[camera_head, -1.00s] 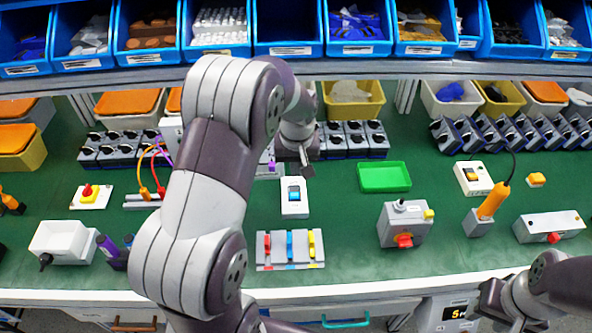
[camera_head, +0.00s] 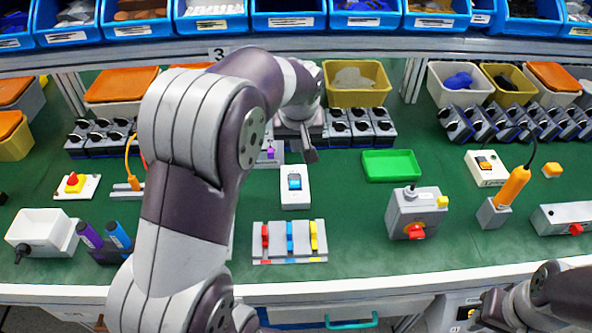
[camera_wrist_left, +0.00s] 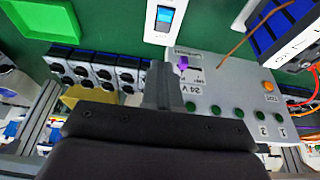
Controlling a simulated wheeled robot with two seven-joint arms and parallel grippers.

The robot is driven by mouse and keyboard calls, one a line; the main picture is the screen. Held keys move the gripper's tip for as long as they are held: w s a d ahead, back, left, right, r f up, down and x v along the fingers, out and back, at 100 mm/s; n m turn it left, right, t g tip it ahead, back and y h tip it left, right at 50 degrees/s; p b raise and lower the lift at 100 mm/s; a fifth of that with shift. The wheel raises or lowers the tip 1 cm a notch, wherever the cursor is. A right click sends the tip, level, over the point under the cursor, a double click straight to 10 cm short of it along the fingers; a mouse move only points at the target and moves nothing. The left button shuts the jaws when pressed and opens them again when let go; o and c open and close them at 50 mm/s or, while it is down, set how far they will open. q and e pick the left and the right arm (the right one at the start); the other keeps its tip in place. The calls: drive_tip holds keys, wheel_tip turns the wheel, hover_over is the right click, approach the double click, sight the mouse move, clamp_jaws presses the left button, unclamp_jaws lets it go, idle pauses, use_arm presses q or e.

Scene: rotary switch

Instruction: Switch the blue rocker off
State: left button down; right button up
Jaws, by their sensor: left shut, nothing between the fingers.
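The blue rocker (camera_head: 294,182) sits in a white switch plate (camera_head: 295,200) lying on the green bench, in the middle of the head view. It also shows at the top of the left wrist view (camera_wrist_left: 165,17), blue with a pale end. My left gripper (camera_head: 311,156) is shut and empty. It is behind and slightly right of the rocker in the head view, apart from it. In the left wrist view its closed fingers (camera_wrist_left: 162,72) point toward the switch plate, with a gap between. My right gripper (camera_head: 488,305) is low at the right, dark and unclear.
A grey box with a purple switch (camera_wrist_left: 205,85) stands beside the left fingers. A green tray (camera_head: 391,166) lies right of the switch plate. A plate with red, blue and yellow levers (camera_head: 290,240) lies in front. Rows of dark-topped modules (camera_head: 360,128) stand behind.

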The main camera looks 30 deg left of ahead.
sight(296, 182)
use_arm(q)
drive_tip(key=x, duration=1.4)
drive_tip(key=shift+s+d+f, duration=0.1)
drive_tip(key=shift+s+d, duration=0.05)
drive_tip(key=shift+s, duration=0.25)
drive_tip(key=shift+f+b, duration=0.1)
drive_tip(key=shift+b, duration=0.2)
drive_tip(key=shift+w+f+b, duration=0.1)
drive_tip(key=shift+f+b, duration=0.25)
drive_tip(key=shift+r, duration=0.25)
drive_tip(key=shift+f, duration=0.1)
drive_tip(key=shift+s+d+f, duration=0.15)
drive_tip(key=shift+s+d, duration=0.1)
drive_tip(key=shift+s, duration=0.3)
drive_tip(key=shift+s+d, duration=0.2)
drive_tip(key=shift+s, duration=0.15)
